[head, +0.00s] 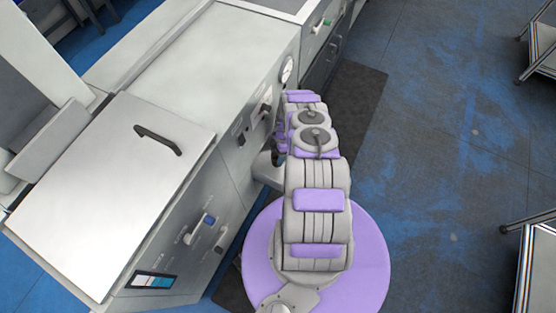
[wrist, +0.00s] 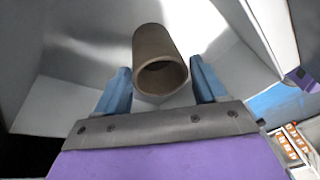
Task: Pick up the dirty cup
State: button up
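A brown, dull cup (wrist: 154,48) shows in the wrist view, with its round open end facing the camera. It sits ahead of my gripper (wrist: 161,88), in line with the gap between the two blue fingers. The fingers are apart, one to each side of the cup's near end. I cannot tell whether either finger touches it. The cup is not visible in the head view, where my arm reaches forward along the machine and my gripper is hidden.
A grey-white machine (head: 207,52) with a flat lid (head: 110,190) and black handle stands left of my arm. A dark mat (head: 355,100) lies on the blue-grey floor. Metal racks (head: 540,270) stand at the right edge. Pale walls surround the cup in the wrist view.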

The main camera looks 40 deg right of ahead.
jog(key=c, duration=0.7)
